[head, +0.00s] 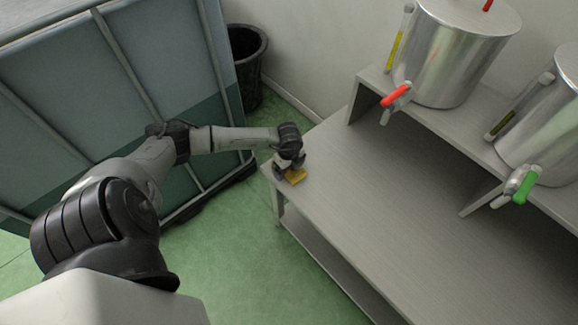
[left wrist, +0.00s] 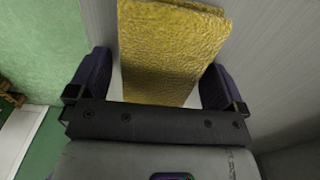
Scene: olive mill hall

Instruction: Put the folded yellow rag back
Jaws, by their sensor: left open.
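My left gripper (head: 287,170) is at the rag, pointing down at the bench corner. In the left wrist view the rag (left wrist: 170,50) lies between the two dark fingers of my left gripper (left wrist: 158,85). The fingers stand apart, one on each side of the rag, with a narrow gap visible at each side. Part of the rag is hidden behind the gripper body. My right gripper is not in view.
A steel tank with a red tap (head: 450,50) and one with a green tap (head: 550,120) stand on a raised shelf at the back right. A black bin (head: 246,62) stands on the floor behind my left arm. The bench middle is clear.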

